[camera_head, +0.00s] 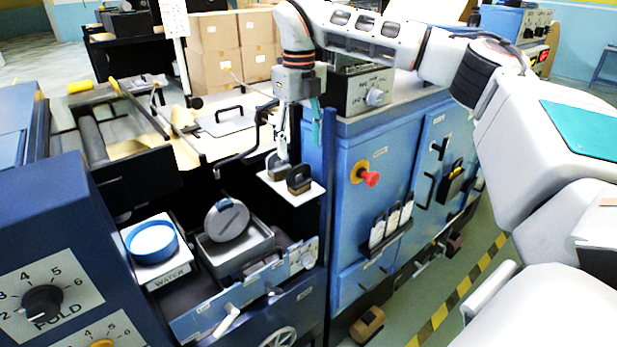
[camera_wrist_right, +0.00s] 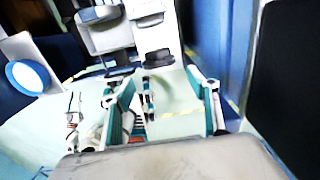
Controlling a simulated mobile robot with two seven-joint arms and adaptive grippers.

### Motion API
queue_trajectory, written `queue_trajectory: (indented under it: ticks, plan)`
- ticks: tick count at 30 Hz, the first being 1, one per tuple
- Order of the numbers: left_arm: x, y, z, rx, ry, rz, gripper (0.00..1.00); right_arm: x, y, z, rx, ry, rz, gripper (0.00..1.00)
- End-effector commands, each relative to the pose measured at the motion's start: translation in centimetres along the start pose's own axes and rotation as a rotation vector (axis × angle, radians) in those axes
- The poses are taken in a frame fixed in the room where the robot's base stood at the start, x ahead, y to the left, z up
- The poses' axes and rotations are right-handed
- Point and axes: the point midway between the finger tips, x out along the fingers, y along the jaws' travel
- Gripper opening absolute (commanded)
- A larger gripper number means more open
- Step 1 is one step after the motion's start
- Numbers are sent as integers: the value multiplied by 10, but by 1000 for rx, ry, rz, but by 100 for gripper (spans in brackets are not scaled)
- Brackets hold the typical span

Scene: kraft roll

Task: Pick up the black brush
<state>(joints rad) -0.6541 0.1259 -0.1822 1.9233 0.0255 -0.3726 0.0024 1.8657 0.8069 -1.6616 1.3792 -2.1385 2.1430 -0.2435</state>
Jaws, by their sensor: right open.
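A black brush (camera_head: 299,180) with a looped dark handle and a brownish base stands on a small white shelf (camera_head: 311,194) in the middle of the head view. A second dark, brown-based block (camera_head: 276,166) stands just left of it, partly hidden by my right gripper. My right gripper (camera_head: 282,150) points down over the shelf, its fingers close above that left block and to the left of the black brush. In the right wrist view its two fingers (camera_wrist_right: 165,103) are spread apart. I cannot tell there which dark shape is the brush. My left gripper is not in view.
A blue-rimmed round dish (camera_head: 152,242) and a grey tray with a round lid (camera_head: 227,220) lie left of the shelf. A blue cabinet (camera_head: 350,225) with a red knob (camera_head: 370,178) stands close on the right. A black crank handle (camera_head: 246,150) juts out behind.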

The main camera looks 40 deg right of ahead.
Motion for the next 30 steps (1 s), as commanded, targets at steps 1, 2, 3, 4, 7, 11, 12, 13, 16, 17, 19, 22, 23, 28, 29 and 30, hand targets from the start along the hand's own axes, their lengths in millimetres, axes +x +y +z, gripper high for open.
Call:
queue_trajectory:
  ticks: [1, 2, 3, 4, 7, 11, 12, 13, 16, 17, 19, 22, 23, 28, 29, 30]
  plan:
    - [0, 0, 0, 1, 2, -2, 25, 8, 0, -1, 1, 6, -1, 59]
    - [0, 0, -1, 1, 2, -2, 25, 11, -1, -1, 0, 7, -1, 59]
    - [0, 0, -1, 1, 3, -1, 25, 16, 0, -1, 0, 7, 0, 59]
    - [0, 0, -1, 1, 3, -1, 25, 19, 0, -1, 0, 7, 0, 59]
    - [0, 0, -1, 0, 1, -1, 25, 28, 0, -1, -1, 5, 1, 59]
    - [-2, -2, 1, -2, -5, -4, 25, 45, 2, -1, -1, 7, 1, 59]
    - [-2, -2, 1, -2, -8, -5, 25, 51, 3, -1, -2, 7, 1, 59]
    - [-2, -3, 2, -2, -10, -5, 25, 56, 3, -2, -2, 7, 2, 59]
    - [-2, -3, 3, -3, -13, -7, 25, 67, 3, -1, 0, 5, 1, 59]
    - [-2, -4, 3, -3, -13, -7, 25, 70, 2, -1, 0, 4, 1, 59]
    - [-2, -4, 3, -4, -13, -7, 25, 73, 2, 0, 0, 2, 1, 59]
    - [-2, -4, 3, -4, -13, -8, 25, 75, 2, 0, 0, 1, 1, 59]
    - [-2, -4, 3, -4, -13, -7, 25, 75, 2, 0, 0, 1, 1, 59]
    - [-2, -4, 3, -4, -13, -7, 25, 75, 3, 0, 0, 2, 1, 43]
    - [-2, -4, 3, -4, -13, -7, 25, 74, 3, 0, 0, 2, 1, 36]
    - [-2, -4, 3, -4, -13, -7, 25, 74, 3, 0, 0, 2, 1, 25]
